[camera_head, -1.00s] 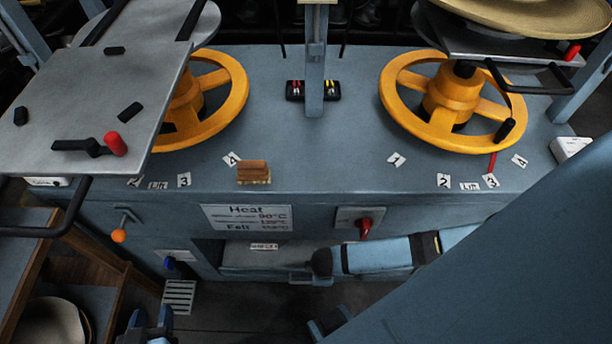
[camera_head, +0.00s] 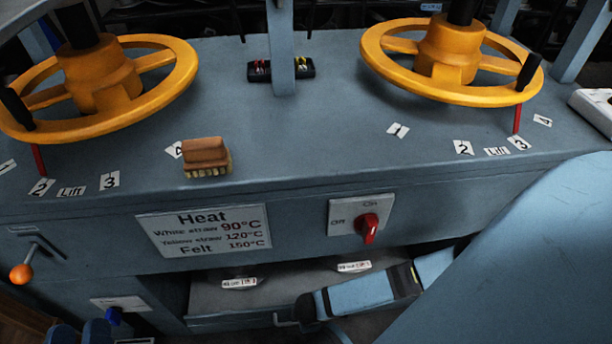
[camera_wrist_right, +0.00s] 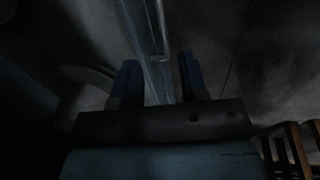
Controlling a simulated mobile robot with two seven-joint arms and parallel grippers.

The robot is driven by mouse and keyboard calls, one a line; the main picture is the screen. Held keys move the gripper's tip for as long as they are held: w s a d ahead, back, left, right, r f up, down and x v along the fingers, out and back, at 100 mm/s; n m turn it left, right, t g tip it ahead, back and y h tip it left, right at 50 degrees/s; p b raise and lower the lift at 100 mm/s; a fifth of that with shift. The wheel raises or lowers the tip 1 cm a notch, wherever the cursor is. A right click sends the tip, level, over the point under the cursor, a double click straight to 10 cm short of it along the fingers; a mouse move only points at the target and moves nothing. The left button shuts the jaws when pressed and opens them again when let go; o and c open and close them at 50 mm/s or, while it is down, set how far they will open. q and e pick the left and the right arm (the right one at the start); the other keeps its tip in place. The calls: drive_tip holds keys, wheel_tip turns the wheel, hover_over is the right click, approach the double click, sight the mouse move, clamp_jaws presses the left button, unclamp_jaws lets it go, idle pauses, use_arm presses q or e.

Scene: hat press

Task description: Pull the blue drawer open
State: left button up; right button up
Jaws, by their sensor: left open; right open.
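The blue drawer (camera_head: 222,322) is low in the front of the blue-grey press in the head view. Its front has a small handle (camera_head: 285,319), partly covered by my right arm. Grey space with white-labelled items shows behind the front; how far out the drawer stands is hard to tell. My left gripper (camera_head: 80,331) is open at the lower left edge of the head view, left of the drawer and apart from it. My right gripper (camera_wrist_right: 157,68) is open in the dark right wrist view. A pale bar shows between its fingers; I cannot tell contact.
Above the drawer are a heat sign (camera_head: 203,231) and a red switch (camera_head: 368,228). Yellow wheels (camera_head: 455,60) and a brush (camera_head: 206,157) are on top.

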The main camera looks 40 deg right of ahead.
drive_tip(key=f+b, duration=0.2)
drive_tip(key=f, duration=0.2)
drive_tip(key=w+f+b, duration=0.1)
drive_tip(key=f+b, duration=0.1)
drive_tip(key=f, duration=0.2)
drive_tip(key=w+d+f+b, duration=0.1)
drive_tip(key=f+b, duration=0.1)
drive_tip(key=f, duration=0.2)
drive_tip(key=shift+d, duration=0.1)
use_arm(q)
wheel_tip(320, 180, down, 8)
drive_tip(key=w+m+g, duration=0.1)
drive_tip(key=g, duration=0.1)
drive_tip(key=shift+f+m+g+b, duration=0.2)
drive_tip(key=shift+m+g+b, duration=0.2)
use_arm(e)
drive_tip(key=shift+w+f, duration=0.15)
drive_tip(key=shift+f, duration=0.3)
use_arm(q)
drive_tip(key=shift+d, duration=0.1)
use_arm(e)
clamp_jaws()
